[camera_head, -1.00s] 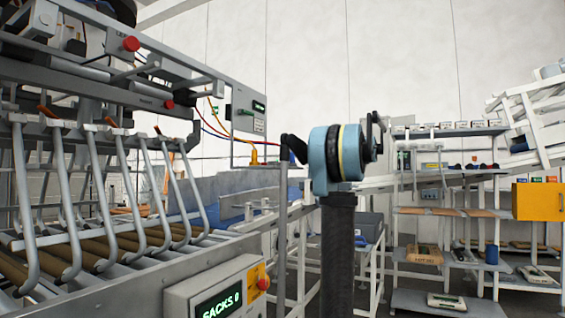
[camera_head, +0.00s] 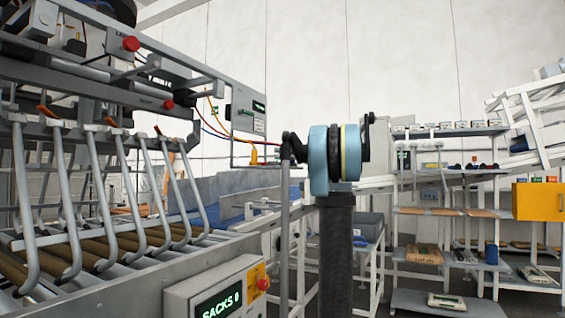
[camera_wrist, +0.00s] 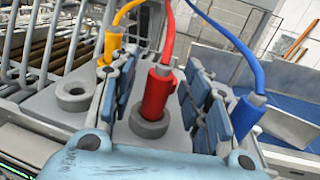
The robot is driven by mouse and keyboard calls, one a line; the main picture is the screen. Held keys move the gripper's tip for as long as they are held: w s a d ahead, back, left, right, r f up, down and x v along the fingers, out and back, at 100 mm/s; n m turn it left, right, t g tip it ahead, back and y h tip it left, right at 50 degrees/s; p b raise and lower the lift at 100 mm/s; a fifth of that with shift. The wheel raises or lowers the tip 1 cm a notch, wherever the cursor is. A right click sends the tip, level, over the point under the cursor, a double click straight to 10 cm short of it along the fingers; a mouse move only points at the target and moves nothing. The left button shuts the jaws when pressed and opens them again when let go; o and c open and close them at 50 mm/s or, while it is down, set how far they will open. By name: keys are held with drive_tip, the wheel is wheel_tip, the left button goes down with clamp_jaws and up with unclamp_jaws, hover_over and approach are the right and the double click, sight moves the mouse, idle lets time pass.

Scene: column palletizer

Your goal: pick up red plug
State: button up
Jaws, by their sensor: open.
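The red plug (camera_wrist: 158,90) stands upright in the wrist view, its lower end in a grey ring socket (camera_wrist: 150,124), with a red cable rising from its top. My gripper (camera_wrist: 162,66) is open, with one blue-padded finger on each side of the red plug. Gaps show between the plug and both fingers. A yellow plug (camera_wrist: 112,42) is behind the left finger, and a blue plug (camera_wrist: 248,110) is just right of the right finger. In the head view my gripper cannot be made out clearly.
An empty ring socket (camera_wrist: 74,92) lies left of the left finger. The blue cable (camera_wrist: 225,35) arches close to the right finger. In the head view, a grey control box (camera_head: 248,108) and bent metal bars (camera_head: 150,190) stand left of my arm.

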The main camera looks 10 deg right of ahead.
clamp_jaws()
drive_tip(key=shift+r, duration=0.1)
wheel_tip(320, 180, up, 10)
drive_tip(key=shift+f, duration=0.1)
idle(0.7)
